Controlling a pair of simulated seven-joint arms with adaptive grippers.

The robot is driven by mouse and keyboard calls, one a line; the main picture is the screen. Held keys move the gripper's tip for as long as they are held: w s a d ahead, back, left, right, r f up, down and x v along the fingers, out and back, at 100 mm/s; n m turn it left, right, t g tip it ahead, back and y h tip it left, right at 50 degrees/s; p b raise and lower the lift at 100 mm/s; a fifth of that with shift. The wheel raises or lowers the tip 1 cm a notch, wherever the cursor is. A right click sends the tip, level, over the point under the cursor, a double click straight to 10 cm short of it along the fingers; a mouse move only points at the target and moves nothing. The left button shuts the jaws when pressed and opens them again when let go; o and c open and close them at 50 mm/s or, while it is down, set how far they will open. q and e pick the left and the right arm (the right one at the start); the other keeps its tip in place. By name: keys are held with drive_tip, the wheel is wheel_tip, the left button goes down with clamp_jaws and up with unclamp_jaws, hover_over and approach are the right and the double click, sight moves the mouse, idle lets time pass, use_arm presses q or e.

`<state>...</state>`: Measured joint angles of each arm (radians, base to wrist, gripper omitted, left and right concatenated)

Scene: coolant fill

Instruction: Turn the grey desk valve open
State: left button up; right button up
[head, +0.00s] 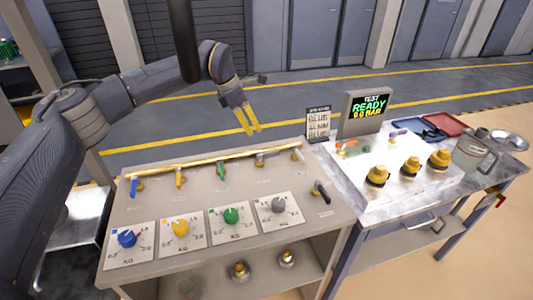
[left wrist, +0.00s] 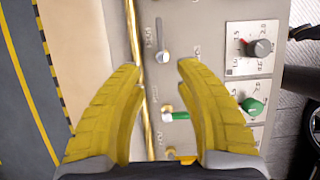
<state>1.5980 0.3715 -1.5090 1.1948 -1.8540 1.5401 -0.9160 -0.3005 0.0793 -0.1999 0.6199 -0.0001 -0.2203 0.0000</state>
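The green valve lever (left wrist: 178,116) shows between the fingers and points crosswise to the pipe. My right gripper is not in view.
Blue (head: 133,187) and yellow (head: 178,179) valve levers stand left along the brass pipe (head: 205,161). Dial knobs, including a grey knob (head: 278,204), line the bench front. A black lever (head: 322,193) is at right. A sign (head: 318,124) and a display (head: 365,113) stand behind.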

sight(267, 153)
use_arm(q)
drive_tip(key=x, duration=1.4)
drive_tip(key=shift+d, duration=0.1)
drive_tip(key=shift+c, duration=0.3)
clamp_jaws()
